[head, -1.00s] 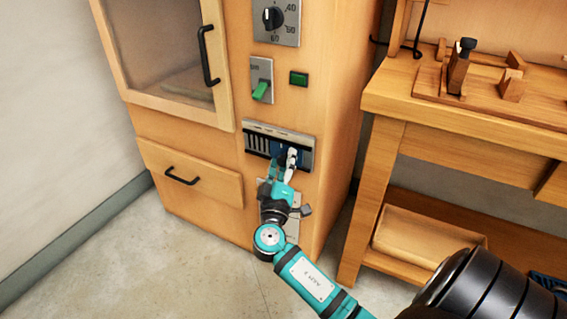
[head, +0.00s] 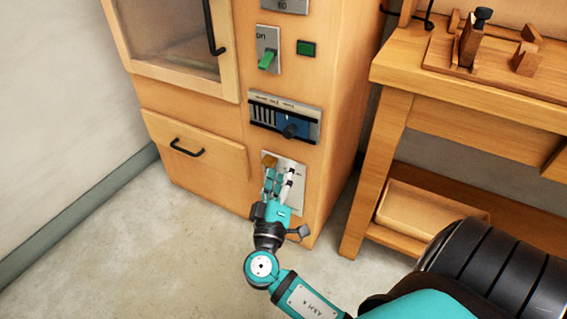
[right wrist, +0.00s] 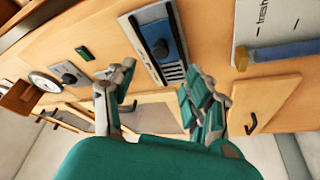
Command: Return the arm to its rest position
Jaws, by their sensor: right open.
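My right arm (head: 300,295) comes in from the bottom right in the head view. My right gripper (head: 279,176) is open and empty, in front of the lower metal plate (head: 296,200) of the wooden cabinet. It is below the slider panel (head: 258,113), whose dark knob (head: 291,130) is uncovered. In the right wrist view, the two fingers of my right gripper (right wrist: 160,88) are spread apart, with the slider panel (right wrist: 150,22) beyond them. My left gripper is not in view.
A workbench (head: 480,95) with a lower-shelf box (head: 430,212) stands at right. The floor (head: 150,270) at left is clear.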

